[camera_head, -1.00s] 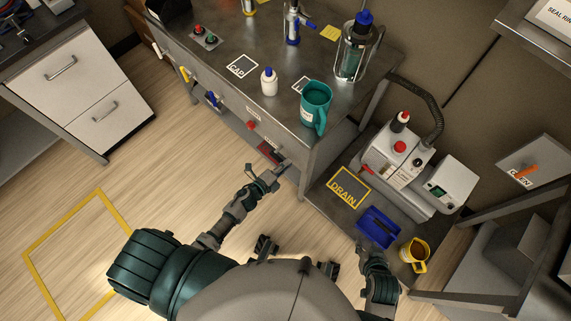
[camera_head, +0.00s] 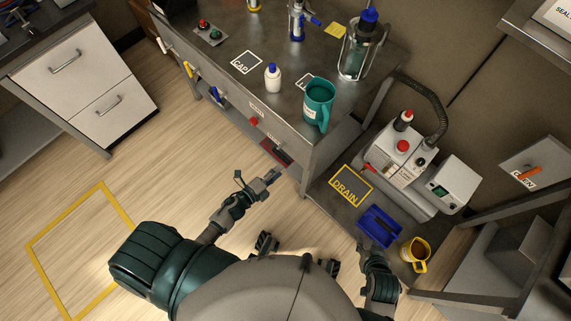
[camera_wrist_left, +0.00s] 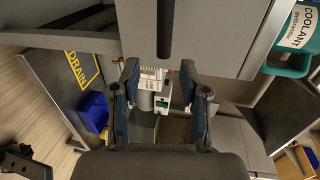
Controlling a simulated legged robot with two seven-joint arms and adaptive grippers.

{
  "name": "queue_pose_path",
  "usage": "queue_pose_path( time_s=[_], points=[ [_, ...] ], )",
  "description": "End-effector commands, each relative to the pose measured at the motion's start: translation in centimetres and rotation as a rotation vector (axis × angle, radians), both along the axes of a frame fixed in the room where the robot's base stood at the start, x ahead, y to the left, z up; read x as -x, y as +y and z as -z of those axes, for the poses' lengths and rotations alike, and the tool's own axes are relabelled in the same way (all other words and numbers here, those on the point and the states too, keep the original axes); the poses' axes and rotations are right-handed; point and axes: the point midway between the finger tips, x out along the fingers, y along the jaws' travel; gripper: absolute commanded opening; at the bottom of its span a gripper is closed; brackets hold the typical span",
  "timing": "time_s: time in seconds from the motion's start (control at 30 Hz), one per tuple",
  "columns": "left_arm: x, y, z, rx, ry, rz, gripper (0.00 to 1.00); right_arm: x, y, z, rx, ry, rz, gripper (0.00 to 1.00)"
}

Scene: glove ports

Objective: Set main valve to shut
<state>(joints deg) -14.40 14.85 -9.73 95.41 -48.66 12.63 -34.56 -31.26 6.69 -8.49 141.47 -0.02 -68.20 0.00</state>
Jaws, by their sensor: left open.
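No label readable here names the main valve, so I cannot tell which handle it is. Along the bench front are a yellow handle (camera_head: 190,69), a blue handle (camera_head: 216,95) and a red knob (camera_head: 254,121) near small labels too small to read. An orange lever (camera_head: 529,172) sits on a grey panel at right, partly over its label. My left gripper (camera_head: 273,175) is open and empty, in front of the bench's right end. The left wrist view shows its spread fingers (camera_wrist_left: 160,72) below a dark bar (camera_wrist_left: 165,28). My right gripper (camera_head: 365,247) is by the blue tray, its fingers unclear.
The bench top (camera_head: 225,75) holds a teal mug (camera_head: 318,102), a white bottle (camera_head: 272,77) and a glass vessel (camera_head: 355,50). A low shelf at right carries a blue tray (camera_head: 380,226), a yellow mug (camera_head: 414,252) and a grey machine (camera_head: 400,155). Open floor lies left.

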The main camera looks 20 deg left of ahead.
Motion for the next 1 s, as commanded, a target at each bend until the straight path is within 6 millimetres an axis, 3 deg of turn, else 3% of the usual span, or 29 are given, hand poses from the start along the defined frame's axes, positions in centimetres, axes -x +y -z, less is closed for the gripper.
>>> queue_pose_path(
  time_s=[0.1, 0.3, 1.0],
  points=[
    [2.4, 0.9, -0.4, 0.001, 0.003, 0.001, 0.44, 0.0, 0.0, 0.0, 0.000, 0.000, 0.000, 0.40],
    [4.6, 1.8, -0.9, 0.001, 0.003, 0.001, 0.44, 0.0, 0.0, 0.0, 0.000, 0.001, 0.000, 0.40],
    [4.9, 2.2, -0.9, 0.016, 0.017, -0.020, 0.44, -0.1, 0.0, 0.3, 0.001, 0.007, 0.000, 0.40]
  ],
)
